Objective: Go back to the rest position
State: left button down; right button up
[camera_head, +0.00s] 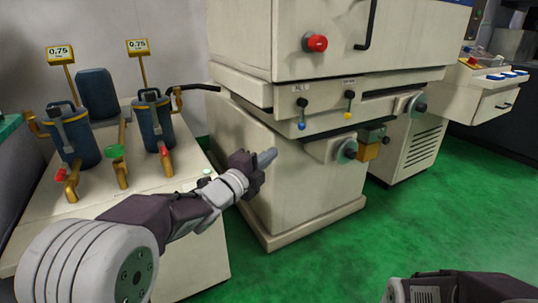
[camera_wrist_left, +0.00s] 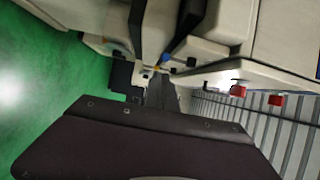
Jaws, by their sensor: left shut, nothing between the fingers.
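My left gripper (camera_head: 266,159) reaches in from the left in the head view, in front of the lower body of the beige machine (camera_head: 300,190). It is shut and holds nothing. Whether its tip touches the machine cannot be told. Part of my right arm shows at the bottom right corner of the head view; its gripper is not in view. The left wrist view is filled below by a dark part of my own arm, with the machine above.
The machine carries a red knob (camera_head: 316,42), a blue-tipped lever (camera_head: 302,113) and a yellow-tipped lever (camera_head: 349,105). A bench (camera_head: 190,268) with two blue canisters (camera_head: 74,137) (camera_head: 155,122) and brass pipes stands left. Green floor (camera_head: 400,230) is open at the right.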

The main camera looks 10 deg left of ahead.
pick_arm(q)
jog(key=shift+s, duration=0.1)
jog(key=s+a+f+n+g+y, duration=0.2)
jog(key=s+f+n, duration=0.15)
jog(key=f, duration=0.35)
jog(key=s+a+f+n+g+y, duration=0.2)
jog(key=s+a+f+n+y, duration=0.1)
jog(key=f+n, duration=0.3)
jog(key=s+a+f+n+g+y, duration=0.2)
jog(key=s+f+n+g, duration=0.1)
jog(key=f, duration=0.5)
jog(key=s+a+f+n+g, duration=0.1)
jog(key=s+f+n+g, duration=0.35)
jog(key=s, duration=0.35)
jog(key=s+f+n+g, duration=0.3)
jog(key=s+f+n, duration=0.2)
jog(key=s, duration=0.4)
notch_tip(320, 180, up, 38)
jog(key=s+n+p, duration=0.1)
jog(key=p, duration=3.7)
jog(key=shift+s+f+g+y, duration=0.2)
jog(key=shift+g+y, duration=0.1)
jog(key=shift+g, duration=0.15)
